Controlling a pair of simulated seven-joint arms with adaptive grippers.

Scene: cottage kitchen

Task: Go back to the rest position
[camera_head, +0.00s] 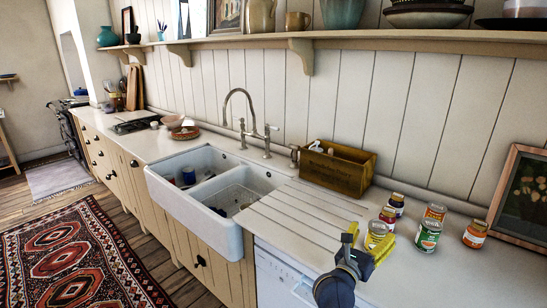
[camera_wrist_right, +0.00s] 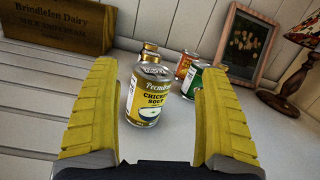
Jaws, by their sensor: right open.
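My right gripper (camera_head: 368,242) is over the right part of the counter in the head view. Its two yellow fingers are spread wide and empty. My left gripper is not in view.
Several other cans stand close behind and right, including a green-labelled can (camera_head: 428,235) and an orange-labelled can (camera_head: 475,233). A wooden crate (camera_head: 337,172), a framed picture (camera_head: 520,197) and a double sink (camera_head: 200,187) are nearby. The counter's front right is clear.

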